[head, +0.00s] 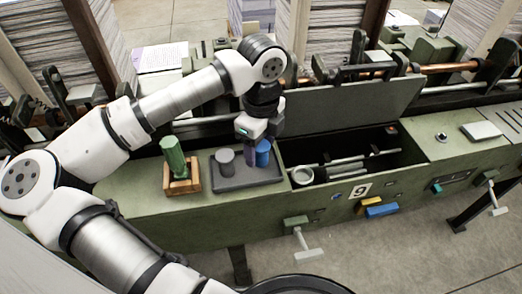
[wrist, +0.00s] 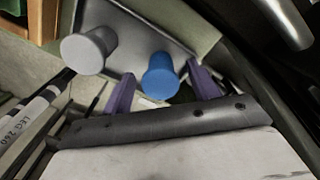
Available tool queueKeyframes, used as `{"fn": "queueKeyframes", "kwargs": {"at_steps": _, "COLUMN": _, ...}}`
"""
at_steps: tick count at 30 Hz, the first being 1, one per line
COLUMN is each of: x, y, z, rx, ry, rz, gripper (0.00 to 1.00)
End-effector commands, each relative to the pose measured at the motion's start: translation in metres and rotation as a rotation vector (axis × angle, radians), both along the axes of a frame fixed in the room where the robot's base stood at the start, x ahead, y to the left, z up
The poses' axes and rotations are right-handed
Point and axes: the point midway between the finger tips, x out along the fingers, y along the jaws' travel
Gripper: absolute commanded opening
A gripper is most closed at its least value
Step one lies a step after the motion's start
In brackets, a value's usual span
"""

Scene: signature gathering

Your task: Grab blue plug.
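The blue plug (head: 263,153) stands upright on a dark grey tray (head: 238,183) on the green machine top. In the wrist view the blue plug (wrist: 160,76) shows between the two purple fingers of my gripper (wrist: 162,84), with a gap on each side. My gripper (head: 251,152) points down at the tray, and in the head view its fingers partly cover the plug. It is open and holds nothing. I cannot tell how far down the fingertips reach beside the plug.
A grey plug (head: 225,159) stands left of the blue one on the same tray. Right of the tray is an open bin (head: 345,165) with a raised lid (head: 345,108) and metal rods.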

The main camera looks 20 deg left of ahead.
Motion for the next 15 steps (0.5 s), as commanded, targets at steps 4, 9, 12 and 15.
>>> {"fn": "queueKeyframes", "kwargs": {"at_steps": 4, "x": 0.0000, "y": 0.0001, "z": 0.0002, "rx": 0.000, "ry": 0.000, "rz": 0.000, "gripper": 0.41}}
{"fn": "queueKeyframes", "kwargs": {"at_steps": 9, "x": 0.0000, "y": 0.0001, "z": 0.0004, "rx": 0.000, "ry": 0.000, "rz": 0.000, "gripper": 0.19}}
{"fn": "queueKeyframes", "kwargs": {"at_steps": 12, "x": 0.0000, "y": 0.0001, "z": 0.0005, "rx": 0.000, "ry": 0.000, "rz": 0.000, "gripper": 0.15}}
{"fn": "queueKeyframes", "kwargs": {"at_steps": 15, "x": 0.0001, "y": 0.0001, "z": 0.0005, "rx": 0.000, "ry": 0.000, "rz": 0.000, "gripper": 0.14}}
